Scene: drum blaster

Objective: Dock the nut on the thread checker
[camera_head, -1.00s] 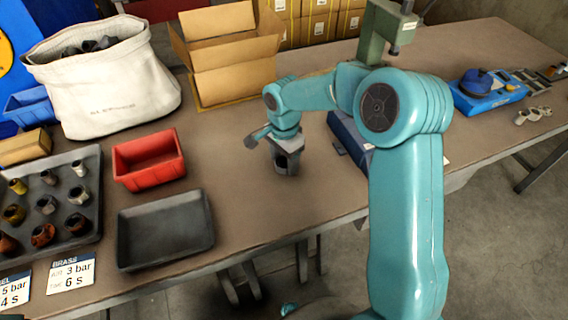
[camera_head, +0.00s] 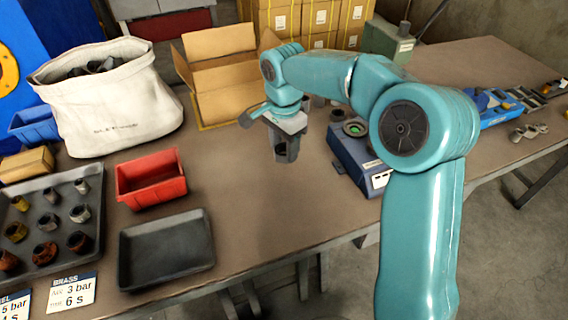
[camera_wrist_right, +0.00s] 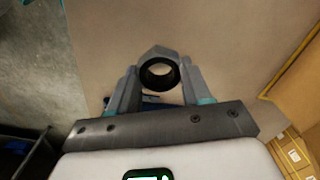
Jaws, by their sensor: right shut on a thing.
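My right gripper (camera_head: 286,152) hangs over the middle of the table, left of the blue box. In the right wrist view its fingers (camera_wrist_right: 160,88) are shut on a grey nut (camera_wrist_right: 157,54) with a dark round hole. The nut is held clear of the tabletop. A blue box-shaped device (camera_head: 352,158), which looks like the thread checker, stands right of the gripper, partly behind my arm. A round green-and-dark fitting (camera_head: 355,128) shows on its top. My left gripper is not in view.
A black tray (camera_head: 122,281) with an empty floor and a red bin (camera_head: 151,196) lie left of the gripper. A dark tray (camera_head: 96,247) of several fittings is farther left. A cardboard box (camera_head: 206,121) and white sack (camera_head: 74,148) stand behind. Tabletop between black tray and blue device is clear.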

